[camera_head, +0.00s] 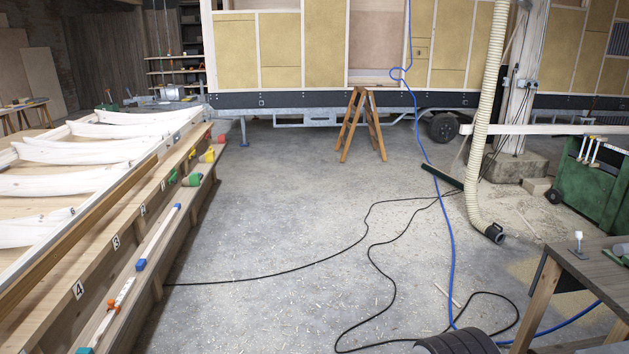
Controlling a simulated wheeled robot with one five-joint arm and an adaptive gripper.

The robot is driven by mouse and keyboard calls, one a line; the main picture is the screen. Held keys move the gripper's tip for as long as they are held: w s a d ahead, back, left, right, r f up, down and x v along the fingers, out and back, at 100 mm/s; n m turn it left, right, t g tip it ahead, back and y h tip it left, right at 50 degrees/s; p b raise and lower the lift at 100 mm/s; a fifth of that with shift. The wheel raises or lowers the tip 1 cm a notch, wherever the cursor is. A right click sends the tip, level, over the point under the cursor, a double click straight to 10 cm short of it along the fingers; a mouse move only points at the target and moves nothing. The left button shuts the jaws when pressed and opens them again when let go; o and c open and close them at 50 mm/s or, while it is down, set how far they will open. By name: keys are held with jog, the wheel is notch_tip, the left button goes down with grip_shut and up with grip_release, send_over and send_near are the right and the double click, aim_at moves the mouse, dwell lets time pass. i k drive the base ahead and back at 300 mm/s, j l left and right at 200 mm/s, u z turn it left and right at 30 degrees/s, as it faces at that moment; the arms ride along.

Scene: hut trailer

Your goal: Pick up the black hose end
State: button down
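The black hose end (494,233) is a short dark nozzle on the lower end of a cream ribbed hose (484,110). The hose hangs down from the top right, and its lower part bends to the right near the floor. The black end is low, at or close to the concrete floor, with its opening facing lower right. Nothing covers it. My gripper is not recognisable in this view. A dark rounded shape at the bottom edge is cut off, and I cannot tell what it is.
Black cables (395,280) and a blue hose (449,230) snake over the floor left of the hose end. A workbench (590,268) and green cart (592,185) stand right. A wooden trestle (362,125) stands behind, a long timber frame (100,225) left. The middle floor is mostly open.

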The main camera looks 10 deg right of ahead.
aim_at(491, 232)
jog(key=i+l+z, duration=0.1)
jog(key=i+z, duration=0.2)
jog(key=i, duration=0.3)
jog(key=i+z, duration=0.25)
jog(key=i, duration=0.35)
jog(key=i+j+z, duration=0.3)
jog(key=i, duration=0.3)
jog(key=i+l+z, duration=0.2)
jog(key=i+z, duration=0.3)
jog(key=i, duration=0.45)
jog(key=i+j+z, duration=0.2)
jog(key=i+z, duration=0.25)
jog(key=i, duration=0.5)
jog(key=i+l, duration=0.2)
jog(key=i, duration=0.3)
jog(key=i+l, duration=0.2)
jog(key=i, duration=0.3)
